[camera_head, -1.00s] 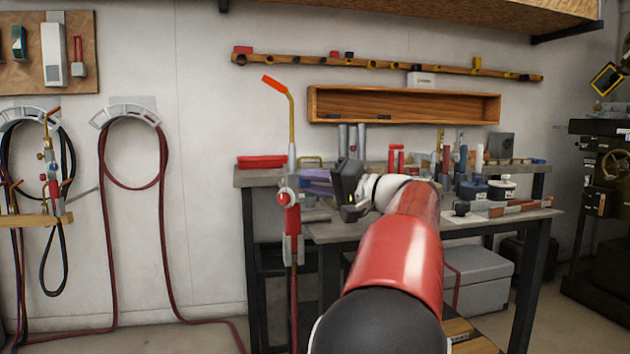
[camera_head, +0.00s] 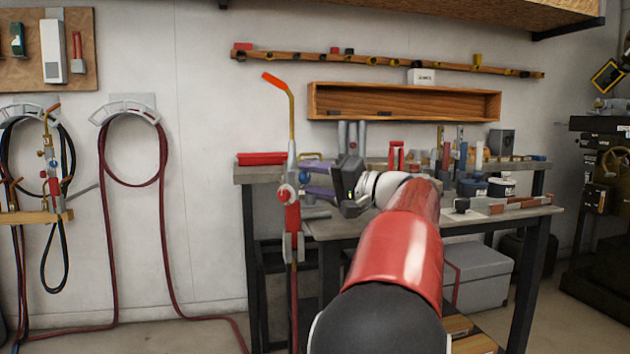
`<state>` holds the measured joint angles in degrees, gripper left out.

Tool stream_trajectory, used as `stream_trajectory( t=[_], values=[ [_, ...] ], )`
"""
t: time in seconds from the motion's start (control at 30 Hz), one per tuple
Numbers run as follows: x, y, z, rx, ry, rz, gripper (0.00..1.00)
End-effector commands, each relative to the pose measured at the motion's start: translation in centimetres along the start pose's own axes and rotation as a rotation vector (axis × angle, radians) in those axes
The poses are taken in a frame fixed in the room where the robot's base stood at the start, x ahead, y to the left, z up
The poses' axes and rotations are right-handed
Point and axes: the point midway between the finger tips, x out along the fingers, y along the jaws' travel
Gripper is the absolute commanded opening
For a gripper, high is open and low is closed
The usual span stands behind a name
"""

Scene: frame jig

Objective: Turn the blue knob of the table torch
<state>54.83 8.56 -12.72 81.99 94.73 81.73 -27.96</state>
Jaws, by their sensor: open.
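The table torch (camera_head: 292,215) stands upright at the left front of the workbench. It has an orange tip, a thin brass neck, a silver tube and a red body. Its red knob (camera_head: 284,193) sits on the left side of the tube. Its small blue knob (camera_head: 304,177) shows on the right side, just at the fingertips. My gripper (camera_head: 309,180) is open and points left, with one purple finger above the blue knob's height and one below. I cannot tell whether the fingers touch the knob.
The workbench (camera_head: 345,229) carries tools and tins behind and right of my arm. A red case (camera_head: 262,158) lies on the raised back shelf. A second torch (camera_head: 52,170) with hoses hangs at the left wall. The torch's hose runs down from its lower end.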

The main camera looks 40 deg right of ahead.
Motion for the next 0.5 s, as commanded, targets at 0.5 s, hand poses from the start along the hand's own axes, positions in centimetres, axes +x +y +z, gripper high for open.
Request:
stream_trajectory(
  t=[0.5],
  values=[
    [-6.6,0.1,-0.1,0.0,0.002,0.001,0.46]
  ],
)
